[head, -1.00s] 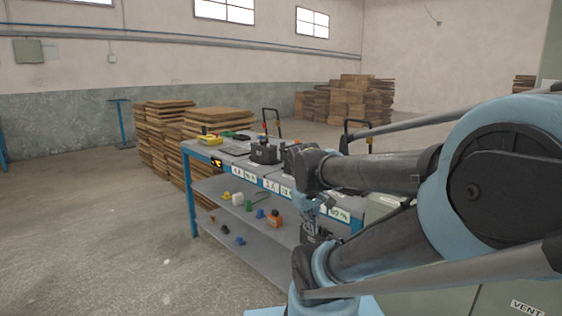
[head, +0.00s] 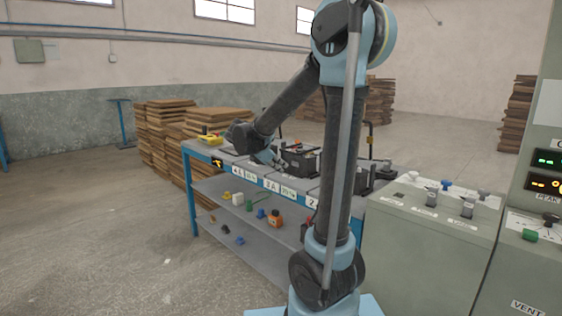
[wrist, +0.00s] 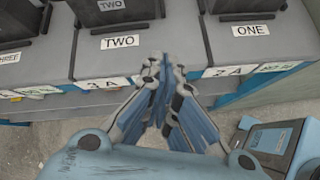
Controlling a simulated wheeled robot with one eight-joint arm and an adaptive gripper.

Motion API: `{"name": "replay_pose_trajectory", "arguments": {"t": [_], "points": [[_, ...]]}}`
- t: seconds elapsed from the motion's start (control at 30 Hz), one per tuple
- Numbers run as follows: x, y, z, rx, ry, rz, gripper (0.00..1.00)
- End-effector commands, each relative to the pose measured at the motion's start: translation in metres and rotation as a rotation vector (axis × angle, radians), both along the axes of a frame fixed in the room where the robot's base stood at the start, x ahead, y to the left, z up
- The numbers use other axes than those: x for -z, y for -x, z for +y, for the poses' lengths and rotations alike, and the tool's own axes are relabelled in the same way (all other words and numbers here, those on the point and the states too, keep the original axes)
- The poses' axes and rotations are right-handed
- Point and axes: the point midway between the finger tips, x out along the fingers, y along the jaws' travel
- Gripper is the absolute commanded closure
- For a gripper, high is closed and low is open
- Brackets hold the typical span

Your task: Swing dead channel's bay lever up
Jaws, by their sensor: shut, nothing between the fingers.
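My gripper (head: 272,159) hangs over the front edge of the blue bench. In the wrist view its fingers (wrist: 165,75) are together and empty, just in front of the gap between the plates marked TWO (wrist: 120,41) and ONE (wrist: 251,30). A dark battery (wrist: 118,12) also marked TWO stands behind its plate. Another dark unit (wrist: 240,6) stands behind ONE. In the head view, a dark battery (head: 300,160) stands right of my gripper. An upright dark lever-like handle (head: 369,136) shows beyond my arm. I cannot tell which channel is dead, and my arm hides part of the bench.
A grey cabinet (head: 425,235) with several knobs and a panel with lit displays (head: 547,160) stand at the right. Coloured small items lie on the lower shelf (head: 225,215). Yellow item (head: 209,139) lies at the bench's far left. Floor at left is clear.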

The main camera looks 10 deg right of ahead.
Motion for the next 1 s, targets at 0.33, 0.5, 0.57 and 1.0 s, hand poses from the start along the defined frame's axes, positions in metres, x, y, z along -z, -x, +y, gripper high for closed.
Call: {"name": "replay_pose_trajectory", "arguments": {"t": [0.33, 0.5, 0.57, 1.0], "points": [[-0.006, -0.056, 0.048, -0.203, 0.246, 0.097, 1.00], [-0.007, -0.061, 0.052, -0.219, 0.272, 0.107, 1.00], [-0.007, -0.061, 0.052, -0.220, 0.272, 0.108, 1.00], [0.002, -0.069, 0.039, -0.215, 0.268, 0.108, 1.00]]}}
